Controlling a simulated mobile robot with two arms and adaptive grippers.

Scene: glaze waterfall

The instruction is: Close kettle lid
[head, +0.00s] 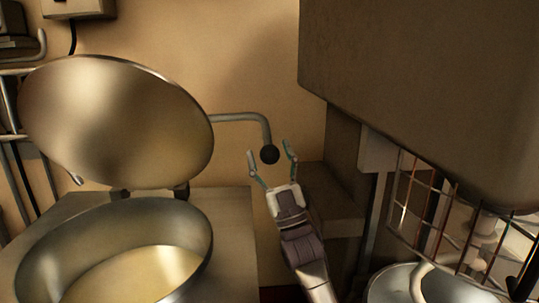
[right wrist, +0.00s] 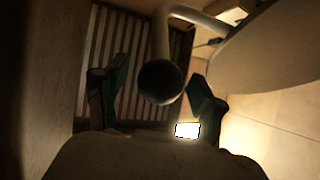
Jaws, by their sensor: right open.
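The kettle lid (head: 115,120) is a large round metal disc, raised and tilted up behind the open kettle (head: 205,262), with pale yellow contents inside. In the right wrist view the knob (right wrist: 161,82) lies between the open fingers (right wrist: 155,88), with no clear contact. The lid's edge (right wrist: 275,45) shows at upper right there. My left gripper is not in view.
A large grey machine housing (head: 420,90) overhangs the right side, with a wire guard (head: 425,205) and a metal bowl (head: 390,285) below. A tan wall (head: 240,50) stands behind. A slatted grate (right wrist: 125,60) shows in the right wrist view.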

